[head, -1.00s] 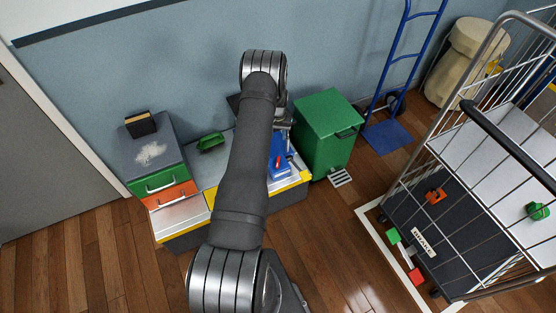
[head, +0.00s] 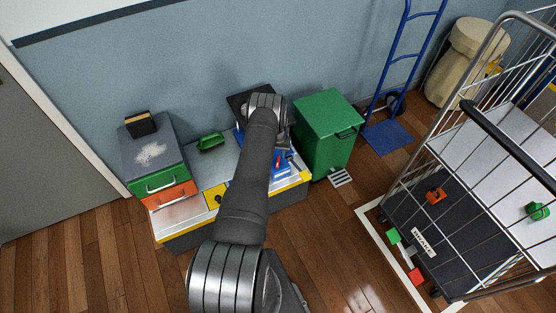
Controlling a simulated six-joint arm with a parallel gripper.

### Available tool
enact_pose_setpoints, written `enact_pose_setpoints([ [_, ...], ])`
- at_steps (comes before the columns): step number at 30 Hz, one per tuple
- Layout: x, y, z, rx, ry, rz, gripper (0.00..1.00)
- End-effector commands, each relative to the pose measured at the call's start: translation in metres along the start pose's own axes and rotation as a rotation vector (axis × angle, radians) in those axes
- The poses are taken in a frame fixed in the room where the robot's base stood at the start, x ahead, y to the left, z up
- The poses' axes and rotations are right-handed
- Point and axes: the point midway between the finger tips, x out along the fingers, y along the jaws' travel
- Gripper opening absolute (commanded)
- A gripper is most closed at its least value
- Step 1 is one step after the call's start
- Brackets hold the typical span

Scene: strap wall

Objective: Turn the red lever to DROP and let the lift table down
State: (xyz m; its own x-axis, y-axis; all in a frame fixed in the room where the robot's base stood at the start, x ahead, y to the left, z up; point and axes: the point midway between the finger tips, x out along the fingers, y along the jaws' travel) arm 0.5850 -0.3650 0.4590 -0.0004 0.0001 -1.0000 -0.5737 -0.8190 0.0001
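The red lever (head: 278,161) is small and sits on a blue unit (head: 283,168) at the right end of a low silver table. This table (head: 178,217), which looks like the lift table, has a yellow front edge and a dark body. My arm crosses in front of its middle and hides part of it. My gripper is mostly hidden behind my wrist, just above and beside the blue unit. I cannot tell whether its fingers are open or touch the lever. The DROP marking is too small to read.
Green and orange drawers (head: 160,182) stand at the table's left, with a green object (head: 211,141) beside them. A green bin (head: 325,135) stands close on the right. A wire cage trolley (head: 455,210) fills the right side. Wooden floor (head: 335,240) is open between.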

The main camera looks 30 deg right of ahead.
Motion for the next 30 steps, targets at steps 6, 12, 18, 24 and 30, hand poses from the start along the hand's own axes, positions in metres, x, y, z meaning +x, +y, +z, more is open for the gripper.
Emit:
enact_pose_setpoints([
  [6,0.032,0.0,0.0,0.0,0.0,0.0,0.36],
  [12,0.049,0.0,0.0,0.0,0.0,0.0,0.36],
  [18,0.054,0.0,0.0,0.0,0.0,0.0,0.36],
  [24,0.055,0.0,0.0,0.0,0.0,0.0,0.36],
  [30,0.055,0.0,0.0,0.0,0.0,0.0,0.07],
])
